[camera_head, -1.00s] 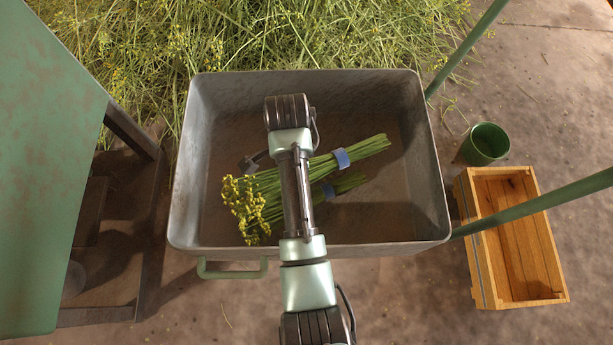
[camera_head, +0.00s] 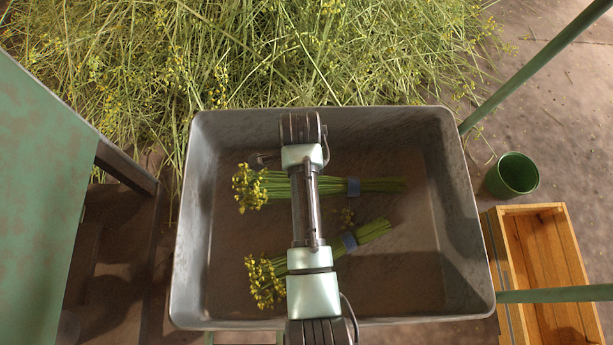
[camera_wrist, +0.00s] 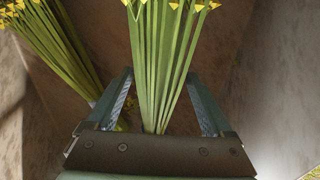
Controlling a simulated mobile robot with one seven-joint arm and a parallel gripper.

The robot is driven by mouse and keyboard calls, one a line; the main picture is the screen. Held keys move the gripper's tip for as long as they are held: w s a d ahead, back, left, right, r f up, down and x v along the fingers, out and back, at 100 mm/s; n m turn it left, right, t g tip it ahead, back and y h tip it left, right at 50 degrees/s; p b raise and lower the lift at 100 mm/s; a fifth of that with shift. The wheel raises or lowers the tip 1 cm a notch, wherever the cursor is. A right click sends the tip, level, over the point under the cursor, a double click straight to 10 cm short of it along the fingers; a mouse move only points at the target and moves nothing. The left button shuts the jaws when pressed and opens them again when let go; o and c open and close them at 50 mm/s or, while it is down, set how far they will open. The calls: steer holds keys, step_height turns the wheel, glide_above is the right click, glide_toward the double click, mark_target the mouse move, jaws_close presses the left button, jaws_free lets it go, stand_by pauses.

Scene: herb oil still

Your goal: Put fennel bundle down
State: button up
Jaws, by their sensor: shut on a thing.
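My gripper (camera_wrist: 162,105) is shut on a fennel bundle (camera_wrist: 158,50), with green stems between its two fingers and yellow flowers at the top of the wrist view. In the head view this bundle (camera_head: 280,188) lies level across the far half of the grey metal cart tub (camera_head: 460,220), flowers left and blue band right. My arm hides the gripper there. I cannot tell whether the bundle touches the tub floor. A second fennel bundle (camera_head: 372,231) lies slanted in the near half, apart from the held one. It also shows at left in the wrist view (camera_wrist: 52,45).
A heap of cut fennel (camera_head: 270,50) lies beyond the tub. A green bucket (camera_head: 514,175) and a wooden crate (camera_head: 545,270) stand at the right. A green metal panel (camera_head: 35,180) is at the left. The tub's right side is clear.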

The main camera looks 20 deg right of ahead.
step_height(320, 180, down, 6)
steer(key=b, duration=0.3)
steer(key=shift+f, duration=0.15)
steer(key=o, duration=1.4)
step_height(320, 180, up, 12)
steer(key=p, duration=0.7)
